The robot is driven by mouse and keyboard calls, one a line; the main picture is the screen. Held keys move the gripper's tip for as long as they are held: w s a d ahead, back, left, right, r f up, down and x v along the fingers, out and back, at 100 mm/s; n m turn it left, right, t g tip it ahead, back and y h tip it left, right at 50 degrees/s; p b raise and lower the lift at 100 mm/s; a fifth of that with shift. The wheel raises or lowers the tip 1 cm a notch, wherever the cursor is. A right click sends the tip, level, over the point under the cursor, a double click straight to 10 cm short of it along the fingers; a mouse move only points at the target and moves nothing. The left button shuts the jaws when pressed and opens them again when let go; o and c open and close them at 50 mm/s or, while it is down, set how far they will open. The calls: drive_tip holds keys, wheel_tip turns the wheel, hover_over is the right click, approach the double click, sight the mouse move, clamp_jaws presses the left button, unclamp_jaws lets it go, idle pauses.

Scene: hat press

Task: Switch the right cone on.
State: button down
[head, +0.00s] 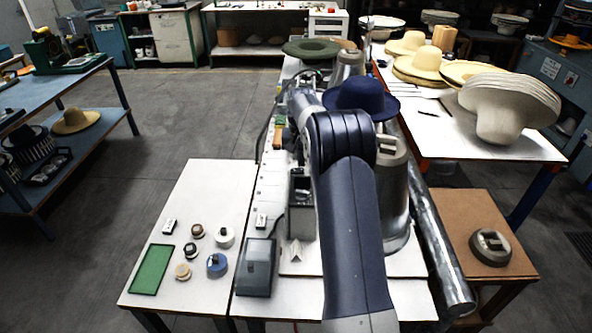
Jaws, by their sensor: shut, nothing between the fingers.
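A large metal cone (397,215) stands on the white bench, partly hidden behind my dark blue arm. A smaller metal cone (350,63) stands farther back. A dark blue hat (385,101) lies between them, above the near cone's top in the picture; I cannot tell what it rests on. I cannot tell from this view which cone is the right one, or find its switch for certain. A grey box (257,267) sits at the front left of the bench. My gripper is hidden behind my arm.
A white side table (180,222) at left holds a green mat (152,269) and several small round parts. A metal cylinder (440,245) lies right of the near cone. A brown stand (470,215) holds a round metal part (490,247). Pale hats fill the right table. The floor at left is clear.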

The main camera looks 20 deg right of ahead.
sight(301, 170)
drive_tip(key=shift+f+b, duration=0.45)
drive_tip(key=shift+f, duration=0.4)
idle(0.6)
wheel_tip(301, 170, up, 7)
drive_tip(key=p, duration=0.6)
idle(0.5)
drive_tip(key=shift+f+b, duration=2.95)
drive_tip(key=shift+f, duration=0.5)
